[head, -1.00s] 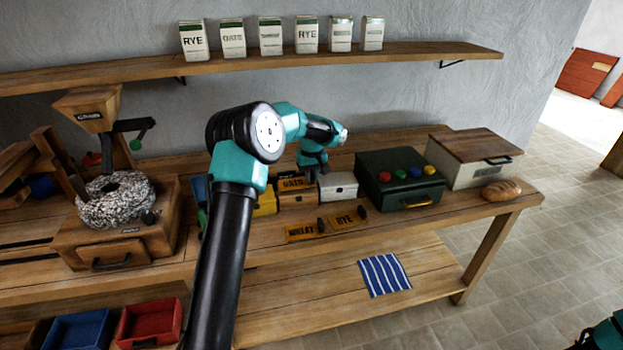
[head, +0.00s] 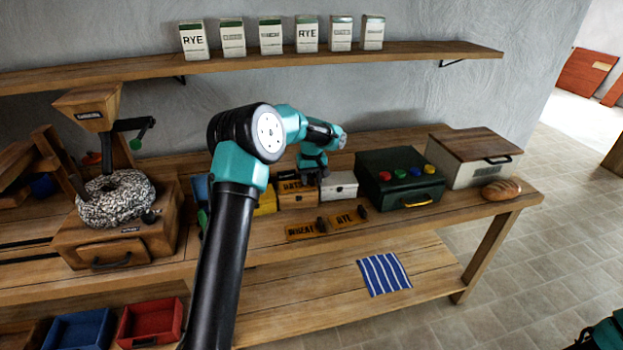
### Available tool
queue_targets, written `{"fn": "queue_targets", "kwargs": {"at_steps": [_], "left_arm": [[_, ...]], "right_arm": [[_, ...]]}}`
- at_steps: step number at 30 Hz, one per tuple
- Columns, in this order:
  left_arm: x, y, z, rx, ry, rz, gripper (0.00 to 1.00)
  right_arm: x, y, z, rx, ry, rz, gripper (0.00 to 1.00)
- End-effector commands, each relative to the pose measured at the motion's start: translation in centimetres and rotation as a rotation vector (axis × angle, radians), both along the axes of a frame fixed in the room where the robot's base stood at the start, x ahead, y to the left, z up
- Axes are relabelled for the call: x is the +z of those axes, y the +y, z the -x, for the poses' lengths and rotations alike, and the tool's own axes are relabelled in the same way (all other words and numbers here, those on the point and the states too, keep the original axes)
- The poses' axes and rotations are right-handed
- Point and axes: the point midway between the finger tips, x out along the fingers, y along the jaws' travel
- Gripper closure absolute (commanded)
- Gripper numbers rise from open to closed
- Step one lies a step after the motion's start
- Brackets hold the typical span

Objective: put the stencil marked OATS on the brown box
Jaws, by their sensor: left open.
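The OATS stencil (head: 289,187), a small orange-brown plate with dark lettering, is at the top of the brown box (head: 298,201). I cannot tell whether it lies fully flat there. My left gripper (head: 313,178) is open, pointing down just right of the stencil, above the right side of the brown box. Its fingertips are small and partly merge with the boxes behind. Two other stencils, WHEAT (head: 300,232) and RYE (head: 345,219), lie on the bench in front of the boxes, each with a dark knob. My right gripper is not in view.
A white box (head: 340,187) stands right of the brown box, a yellow box (head: 265,203) left, partly behind my arm. A dark green case (head: 400,187) with coloured knobs is further right. A bread loaf (head: 502,189) lies at the right end.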

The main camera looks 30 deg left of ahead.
Motion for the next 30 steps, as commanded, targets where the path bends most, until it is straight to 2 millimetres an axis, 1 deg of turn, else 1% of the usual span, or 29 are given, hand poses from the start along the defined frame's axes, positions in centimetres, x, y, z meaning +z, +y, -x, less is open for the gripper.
{"fn": "queue_targets", "kwargs": {"at_steps": [5,8,11,21,24,27,30], "left_arm": [[0.6,0.0,0.0,0.000,-0.001,0.000,0.58],[1.5,0.0,0.0,0.000,-0.003,0.000,0.58],[2.8,0.0,0.0,0.000,-0.001,0.000,0.58],[9.2,0.0,-0.1,0.000,-0.003,0.000,0.58],[10.7,0.0,-0.1,0.000,-0.002,0.001,0.58],[11.7,0.0,0.0,-0.001,-0.001,0.001,0.58],[12.2,0.0,-0.1,-0.002,-0.001,0.001,0.58]], "right_arm": [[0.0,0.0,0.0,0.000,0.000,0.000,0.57],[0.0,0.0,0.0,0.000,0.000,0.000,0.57],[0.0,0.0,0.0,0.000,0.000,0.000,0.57],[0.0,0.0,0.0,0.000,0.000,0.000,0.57],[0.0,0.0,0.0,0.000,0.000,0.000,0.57],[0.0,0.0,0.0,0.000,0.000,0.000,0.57],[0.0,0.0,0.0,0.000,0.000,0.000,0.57]]}}
